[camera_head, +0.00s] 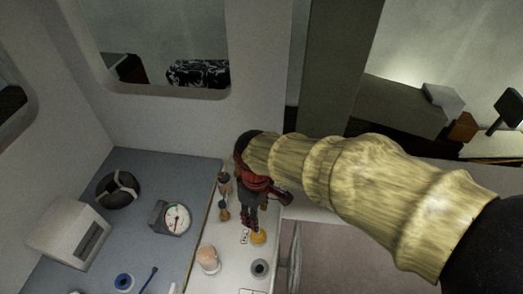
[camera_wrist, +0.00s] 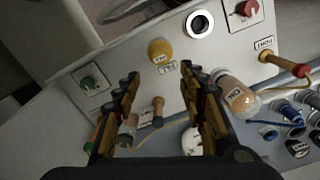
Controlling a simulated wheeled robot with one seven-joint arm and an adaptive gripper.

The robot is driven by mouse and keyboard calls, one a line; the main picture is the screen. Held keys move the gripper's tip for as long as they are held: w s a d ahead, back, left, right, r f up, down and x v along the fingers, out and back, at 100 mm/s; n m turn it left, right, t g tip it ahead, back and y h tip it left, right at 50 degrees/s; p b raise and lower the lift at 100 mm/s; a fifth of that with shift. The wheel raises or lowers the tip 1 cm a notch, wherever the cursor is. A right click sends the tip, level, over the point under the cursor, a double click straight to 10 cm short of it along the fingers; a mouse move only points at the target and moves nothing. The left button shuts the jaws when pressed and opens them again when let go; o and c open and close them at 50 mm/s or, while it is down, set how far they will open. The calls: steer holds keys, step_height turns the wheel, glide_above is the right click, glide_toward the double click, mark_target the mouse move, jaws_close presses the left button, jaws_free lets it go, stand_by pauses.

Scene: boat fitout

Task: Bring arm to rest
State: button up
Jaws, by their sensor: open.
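My gripper (camera_head: 250,222) hangs at the end of my outstretched arm, over the white panel (camera_head: 221,260) in the head view. In the wrist view my gripper (camera_wrist: 160,77) has its two fingers spread apart, with nothing held between them. A yellow round knob (camera_wrist: 160,50) on the panel shows just beyond the fingertips, with a small label below it. A wooden-handled piece (camera_wrist: 157,108) shows in the gap between the fingers, below them. I cannot tell how far the fingertips are above the panel.
A wall with a window (camera_head: 270,100) rises behind.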

steer(key=s+d+f+m+t+b, duration=0.2)
steer(key=d+m+b, duration=0.2)
steer(key=d+b, duration=0.3)
steer(key=s+d+f+m+t+b, duration=0.1)
steer(key=s+d+f+m+b, duration=0.2)
steer(key=d+b, duration=0.5)
steer(key=s+d+f+m+t+b, duration=0.2)
steer(key=d+m+b, duration=0.3)
steer(key=d+b, duration=0.2)
steer(key=shift+s+d+f+m+t+b, duration=0.15)
steer(key=shift+s+d+m+t+b, duration=0.2)
steer(key=shift+b, duration=0.4)
steer(key=shift+w, duration=0.1)
